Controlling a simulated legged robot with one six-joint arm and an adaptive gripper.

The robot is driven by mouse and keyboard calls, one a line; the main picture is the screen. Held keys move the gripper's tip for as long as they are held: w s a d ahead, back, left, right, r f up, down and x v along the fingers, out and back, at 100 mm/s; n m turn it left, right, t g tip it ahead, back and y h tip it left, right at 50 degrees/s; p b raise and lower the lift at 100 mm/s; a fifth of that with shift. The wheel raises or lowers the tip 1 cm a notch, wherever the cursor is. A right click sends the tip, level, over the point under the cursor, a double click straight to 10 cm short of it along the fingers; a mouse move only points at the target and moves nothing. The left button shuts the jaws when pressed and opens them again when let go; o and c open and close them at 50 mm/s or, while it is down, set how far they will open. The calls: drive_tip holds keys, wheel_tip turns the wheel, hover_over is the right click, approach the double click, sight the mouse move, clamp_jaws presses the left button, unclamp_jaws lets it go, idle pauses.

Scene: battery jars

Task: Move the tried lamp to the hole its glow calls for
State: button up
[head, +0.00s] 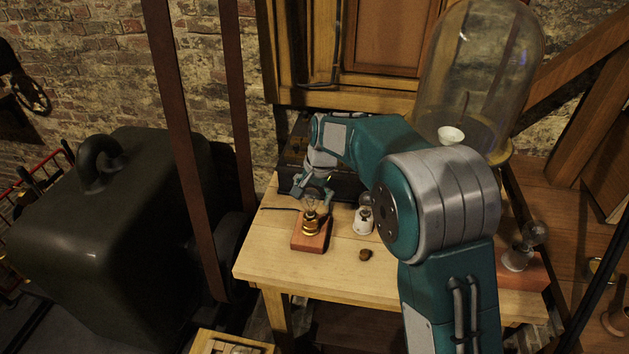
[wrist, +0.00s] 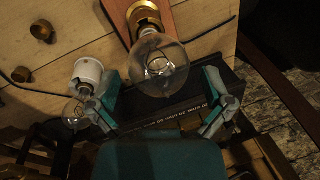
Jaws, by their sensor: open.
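A clear glass lamp (head: 313,198) stands upright in a brass socket on a reddish wooden block (head: 309,234) on the table. Its bulb also shows in the wrist view (wrist: 160,68), with a looped filament inside; I see no clear glow. My gripper (head: 314,190) is open around or just above this bulb. In the wrist view its two fingers (wrist: 163,108) are spread to either side, apart from the glass. A dark box with pale lettering (wrist: 172,145) lies behind the gripper. I cannot make out its holes or read the lettering.
A white porcelain fitting (head: 363,221) with a small bulb stands just right of the block, close to one finger in the wrist view. A brown knob (head: 365,255) lies nearer the front. A large glass dome (head: 478,75) stands at the back right. The table's front left is clear.

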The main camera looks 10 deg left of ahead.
drive_tip(key=shift+a+f, duration=0.2)
drive_tip(key=shift+f, duration=0.75)
drive_tip(key=c, duration=1.2)
drive_tip(key=n+g, duration=0.1)
drive_tip(key=n, duration=0.3)
drive_tip(key=shift+n, duration=0.4)
drive_tip(key=shift+f+n, duration=0.1)
drive_tip(key=shift+n, duration=0.7)
drive_tip(key=shift+n+g, duration=0.4)
drive_tip(key=shift+n, duration=0.8)
drive_tip(key=n, duration=0.4)
drive_tip(key=shift+s+g+h, duration=0.1)
drive_tip(key=shift+g+h, duration=0.2)
drive_tip(key=shift+g, duration=0.1)
